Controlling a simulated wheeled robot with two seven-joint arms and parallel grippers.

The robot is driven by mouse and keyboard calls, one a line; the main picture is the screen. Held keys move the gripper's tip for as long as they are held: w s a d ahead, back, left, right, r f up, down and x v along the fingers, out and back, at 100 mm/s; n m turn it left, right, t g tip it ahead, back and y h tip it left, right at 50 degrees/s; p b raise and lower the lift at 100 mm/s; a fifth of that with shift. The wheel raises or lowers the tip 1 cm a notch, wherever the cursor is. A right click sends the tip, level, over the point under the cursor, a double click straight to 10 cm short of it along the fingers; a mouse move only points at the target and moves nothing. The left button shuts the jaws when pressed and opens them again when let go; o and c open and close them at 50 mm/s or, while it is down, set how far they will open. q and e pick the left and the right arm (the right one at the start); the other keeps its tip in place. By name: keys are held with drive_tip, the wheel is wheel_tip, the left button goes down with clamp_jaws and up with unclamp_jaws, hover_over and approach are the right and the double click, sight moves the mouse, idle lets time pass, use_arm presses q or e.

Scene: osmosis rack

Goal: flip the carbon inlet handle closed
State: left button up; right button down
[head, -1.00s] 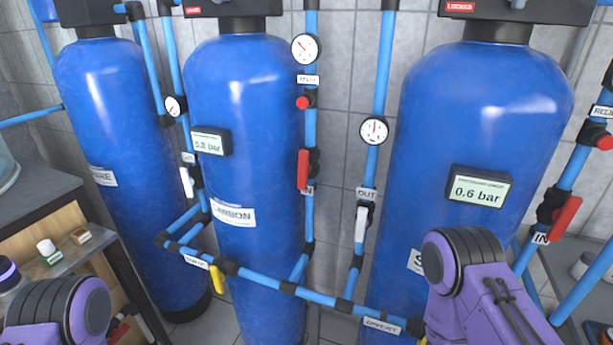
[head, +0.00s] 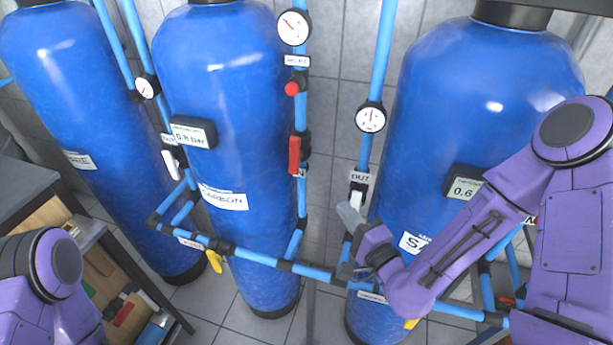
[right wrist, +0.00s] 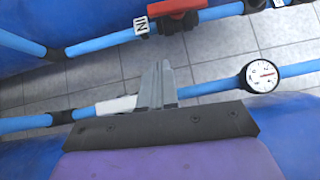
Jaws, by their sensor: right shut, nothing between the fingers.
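The carbon inlet handle (head: 294,154) is red and lies along the vertical blue pipe to the right of the carbon tank (head: 225,90). In the right wrist view the red handle (right wrist: 168,26) lies along its pipe beside an IN label. My right gripper (head: 350,216) is shut and empty, low and to the right of the red handle, close to the white OUT handle (head: 357,196). In the right wrist view its fingertips (right wrist: 160,75) point towards the red handle's pipe, with a gap between. Of my left arm only a link shows; its gripper is out of view.
The OUT pipe carries a gauge (head: 370,118) close to my right gripper. A low horizontal blue pipe (head: 312,271) crosses in front, with a yellow handle (head: 214,261). A red relief knob (head: 292,89) sits above the inlet handle. The right tank (head: 470,95) stands behind my right arm.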

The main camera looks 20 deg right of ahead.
sight(294, 156)
drive_tip(key=a+b+x, duration=0.1)
drive_tip(key=b+x, duration=0.1)
drive_tip(key=x, duration=0.4)
drive_tip(key=a+b+x, duration=0.2)
drive_tip(key=x, duration=0.5)
drive_tip(key=shift+s+b, duration=0.25)
drive_tip(key=shift+b, duration=0.05)
drive_tip(key=shift+d, duration=0.1)
